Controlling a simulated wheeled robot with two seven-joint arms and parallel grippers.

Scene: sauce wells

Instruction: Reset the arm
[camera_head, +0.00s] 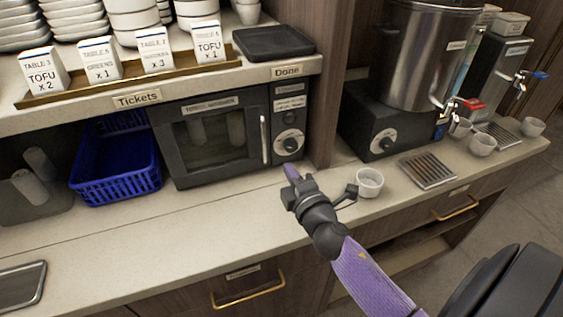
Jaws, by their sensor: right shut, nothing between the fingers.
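My right gripper (292,173) is above the counter, in front of the right end of the towel warmer. Its arm with a purple sleeve comes in from the lower right. The gripper is shut and holds nothing. A small white cup (369,183) stands on the counter just right of my right wrist, apart from the fingers. My left gripper is not in view.
The black warmer (213,137) and a blue basket (116,158) stand under the ticket shelf. A hot water urn (427,55) with a red-handled tap and a drip grate (428,170) are at the right.

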